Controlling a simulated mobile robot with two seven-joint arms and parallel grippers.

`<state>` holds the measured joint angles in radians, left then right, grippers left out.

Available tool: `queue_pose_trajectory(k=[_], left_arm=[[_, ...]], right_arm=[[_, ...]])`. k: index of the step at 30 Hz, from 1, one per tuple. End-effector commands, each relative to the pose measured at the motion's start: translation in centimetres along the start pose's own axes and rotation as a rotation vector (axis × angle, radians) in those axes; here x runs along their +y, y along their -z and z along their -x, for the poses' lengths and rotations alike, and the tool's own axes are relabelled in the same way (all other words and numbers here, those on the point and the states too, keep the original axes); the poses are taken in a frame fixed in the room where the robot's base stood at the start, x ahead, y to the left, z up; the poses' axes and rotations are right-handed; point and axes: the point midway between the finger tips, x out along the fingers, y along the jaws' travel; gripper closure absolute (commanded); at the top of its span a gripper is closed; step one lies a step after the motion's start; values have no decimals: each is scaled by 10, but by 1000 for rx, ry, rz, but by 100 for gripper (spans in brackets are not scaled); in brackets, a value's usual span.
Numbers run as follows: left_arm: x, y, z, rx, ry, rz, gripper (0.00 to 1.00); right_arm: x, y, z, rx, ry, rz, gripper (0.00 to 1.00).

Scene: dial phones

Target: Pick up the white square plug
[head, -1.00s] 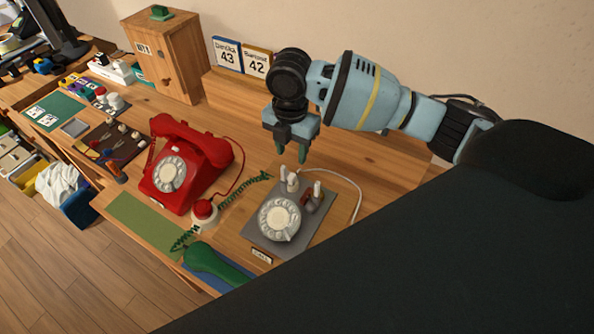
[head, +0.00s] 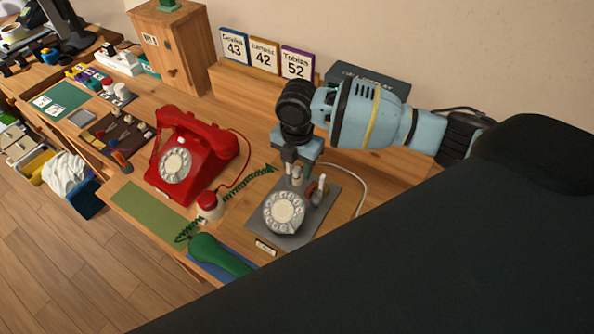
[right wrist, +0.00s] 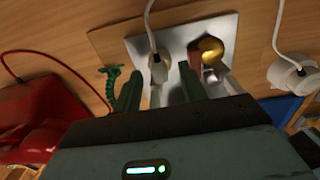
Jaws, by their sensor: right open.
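A small white plug (right wrist: 157,70) with a white cord stands on the grey metal base (right wrist: 179,36) of the taken-apart dial phone. In the head view it shows as a pale shape (head: 297,176) just under my right gripper (head: 297,163). In the right wrist view the two green fingers of my right gripper (right wrist: 160,76) are apart, one on each side of the plug; I cannot tell whether they touch it. Whether the plug is square is too small to tell. My left gripper is not in view.
A white dial (head: 284,212) sits at the front of the base, with white posts (head: 319,189) beside the plug. A red phone (head: 190,155) stands to the left. A green handset (head: 218,254) lies in front. Another white corded piece (right wrist: 292,72) is at right.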

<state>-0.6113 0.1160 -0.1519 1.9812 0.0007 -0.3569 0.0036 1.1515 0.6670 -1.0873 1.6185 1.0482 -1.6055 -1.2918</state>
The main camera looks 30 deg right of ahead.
Motion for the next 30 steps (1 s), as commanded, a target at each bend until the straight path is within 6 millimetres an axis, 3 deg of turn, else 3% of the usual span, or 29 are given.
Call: queue_pose_trajectory(k=[9, 19, 30], left_arm=[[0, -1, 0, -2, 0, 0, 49], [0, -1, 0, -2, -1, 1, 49], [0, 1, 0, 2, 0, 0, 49]], right_arm=[[0, 0, -6, -1, -1, 0, 58], [0, 0, -6, 0, -1, 0, 100], [1, 0, 4, -1, -3, 1, 100]])
